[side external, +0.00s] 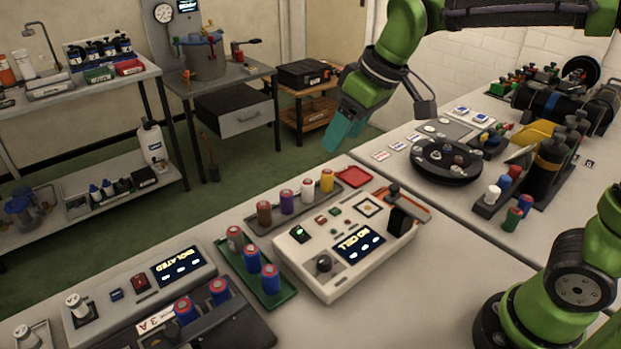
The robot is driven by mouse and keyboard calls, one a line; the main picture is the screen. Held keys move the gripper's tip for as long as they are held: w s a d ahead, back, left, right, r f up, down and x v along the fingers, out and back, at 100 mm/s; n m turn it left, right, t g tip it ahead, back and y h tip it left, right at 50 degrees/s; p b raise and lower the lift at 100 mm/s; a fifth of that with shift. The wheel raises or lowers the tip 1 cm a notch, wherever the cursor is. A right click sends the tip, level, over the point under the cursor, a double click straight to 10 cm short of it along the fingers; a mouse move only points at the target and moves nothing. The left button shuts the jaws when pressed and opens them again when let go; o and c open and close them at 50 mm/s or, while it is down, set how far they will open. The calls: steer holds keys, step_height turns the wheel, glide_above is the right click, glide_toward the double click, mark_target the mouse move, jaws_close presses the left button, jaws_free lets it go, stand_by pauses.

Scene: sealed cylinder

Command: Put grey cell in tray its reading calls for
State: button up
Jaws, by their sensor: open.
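The grey cell (234,239), with a red top, stands upright at the back end of the green tray (283,299). Two blue cells (270,279) stand in front of it in that tray. A dark grey tray (258,232) behind the tester holds several coloured cells. A small red tray (353,177) lies at its right end and looks empty. My gripper (336,143), with teal fingers, is open and empty, high above and behind the trays, far from the grey cell.
A second box (140,295) at the left reads "ISOLATED". A black holder with blue cells (185,309) stands before it. A black round carousel (445,163) and dark bottles (551,160) stand at the right. Bare bench top lies right of the tester.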

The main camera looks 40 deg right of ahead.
steer(key=s+d+f+m+t, duration=0.1)
steer(key=s+d+m, duration=0.2)
steer(key=s, duration=0.3)
steer(key=s+d+f+m+t, duration=0.1)
steer(key=s+d+f+m, duration=0.1)
steer(key=s, duration=0.5)
steer(key=shift+s+d+m+t, duration=0.3)
steer(key=shift+d+m+t, duration=0.1)
steer(key=shift+d+m, duration=0.45)
